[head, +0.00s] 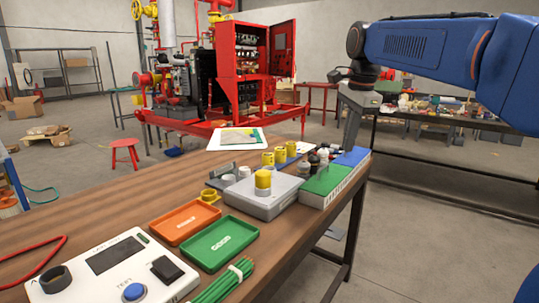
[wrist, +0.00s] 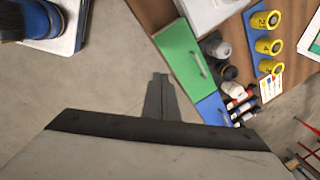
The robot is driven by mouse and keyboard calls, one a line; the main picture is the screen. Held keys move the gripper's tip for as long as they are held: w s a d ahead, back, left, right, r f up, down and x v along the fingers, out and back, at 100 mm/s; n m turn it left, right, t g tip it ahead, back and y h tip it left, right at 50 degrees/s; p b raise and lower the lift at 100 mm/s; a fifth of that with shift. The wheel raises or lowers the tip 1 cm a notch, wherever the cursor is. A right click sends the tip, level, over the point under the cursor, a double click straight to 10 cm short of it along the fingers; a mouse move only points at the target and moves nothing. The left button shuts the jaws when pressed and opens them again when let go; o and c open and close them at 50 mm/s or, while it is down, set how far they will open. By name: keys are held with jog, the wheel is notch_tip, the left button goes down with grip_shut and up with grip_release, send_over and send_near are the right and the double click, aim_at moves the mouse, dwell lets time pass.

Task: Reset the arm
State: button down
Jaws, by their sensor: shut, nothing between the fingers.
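My gripper (head: 350,138) hangs at the end of my blue arm, on the right side of the head view, pointing down. It is beyond the right edge of the wooden workbench (head: 110,192), near the blue and green boxes. In the wrist view my gripper (wrist: 160,76) shows its dark fingers together, with nothing between them. Bare concrete floor lies below the fingertips there, and the green box (wrist: 184,62) and the blue box (wrist: 212,108) are to their right. The fingers appear apart from everything.
The bench holds an orange tray (head: 186,222), a green tray (head: 220,242), a grey scale (head: 275,204) with a yellow-topped cylinder, several yellow cylinders (wrist: 267,20) and small bottles (wrist: 238,93). A cluttered dark table (head: 440,118) stands behind my arm. Floor is open on the right.

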jog(key=s+d+f+n+t, duration=0.1)
jog(key=s+d+f+n, duration=0.2)
jog(key=s+f+n, duration=0.4)
jog(key=s+d+f+n+t, duration=0.1)
jog(key=s+d+f+n, duration=0.3)
jog(key=s+f, duration=1.5)
jog(key=s+n, duration=0.4)
jog(key=s, duration=0.2)
jog(key=shift+d+f+t+h, duration=0.2)
jog(key=shift+t+h, duration=0.1)
jog(key=shift+t, duration=0.1)
